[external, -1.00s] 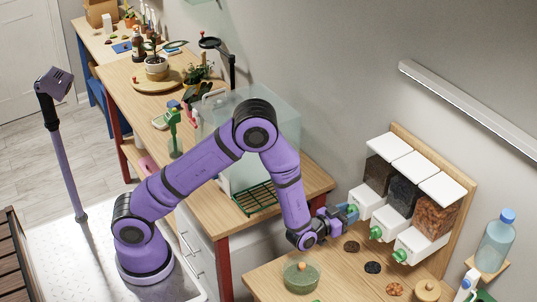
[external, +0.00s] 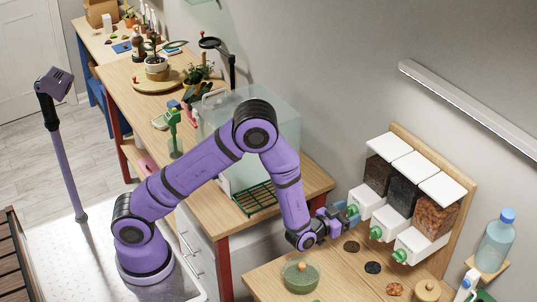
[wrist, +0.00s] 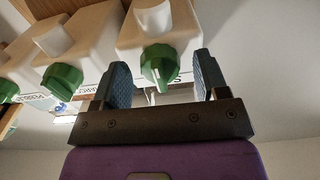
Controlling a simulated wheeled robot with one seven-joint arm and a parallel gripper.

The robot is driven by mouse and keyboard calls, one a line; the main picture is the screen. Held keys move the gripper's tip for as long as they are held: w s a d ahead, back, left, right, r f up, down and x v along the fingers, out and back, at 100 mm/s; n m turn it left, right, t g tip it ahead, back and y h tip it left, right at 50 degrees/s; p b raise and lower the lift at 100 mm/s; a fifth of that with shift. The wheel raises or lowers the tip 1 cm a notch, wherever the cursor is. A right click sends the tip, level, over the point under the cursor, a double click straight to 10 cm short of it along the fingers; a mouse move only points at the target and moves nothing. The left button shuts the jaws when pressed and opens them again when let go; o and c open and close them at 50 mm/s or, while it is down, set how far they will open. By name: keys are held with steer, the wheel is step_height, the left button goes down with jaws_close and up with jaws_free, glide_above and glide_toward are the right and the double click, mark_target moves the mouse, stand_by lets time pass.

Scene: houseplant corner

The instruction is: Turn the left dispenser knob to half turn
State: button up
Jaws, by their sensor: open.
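The left dispenser (external: 374,189) is a dark-filled hopper with a white lid and white lower body on a wooden backboard. Its green knob (external: 354,211) faces my gripper (external: 345,215). In the wrist view this knob (wrist: 158,66) shows a pale pointer line running roughly up and down in the picture. My gripper (wrist: 161,62) is open, with one blue-grey finger on each side of the knob. Gaps show between the knob and both fingers. The scale around the knob cannot be read.
The middle dispenser knob (external: 376,233) and right dispenser knob (external: 400,255) are close beside it. Small dark and orange piles lie on the wooden counter (external: 335,262) below, near a green glass bowl (external: 300,277). A blue-capped bottle (external: 494,245) stands at right.

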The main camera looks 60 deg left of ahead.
steer(key=s, duration=1)
steer(key=shift+s, duration=0.35)
steer(key=s+a+r+g+h, duration=0.1)
steer(key=s+a+r+g, duration=0.15)
steer(key=a+r, duration=0.45)
steer(key=s+a+r+g+h, duration=0.1)
steer(key=a+r+g, duration=0.25)
steer(key=r, duration=0.75)
steer(key=s+a+r+g, duration=0.2)
steer(key=s+a, duration=0.2)
steer(key=s, duration=0.4)
steer(key=s+a+r+g+y, duration=0.1)
steer(key=s+a+r+g, duration=0.1)
steer(key=s, duration=0.7)
steer(key=s+a+r+g+y, duration=0.1)
steer(key=s+a+r+g, duration=0.1)
steer(key=s+a+r, duration=0.2)
steer(key=s+a, duration=0.3)
steer(key=s, duration=0.2)
steer(key=shift+g, duration=0.4)
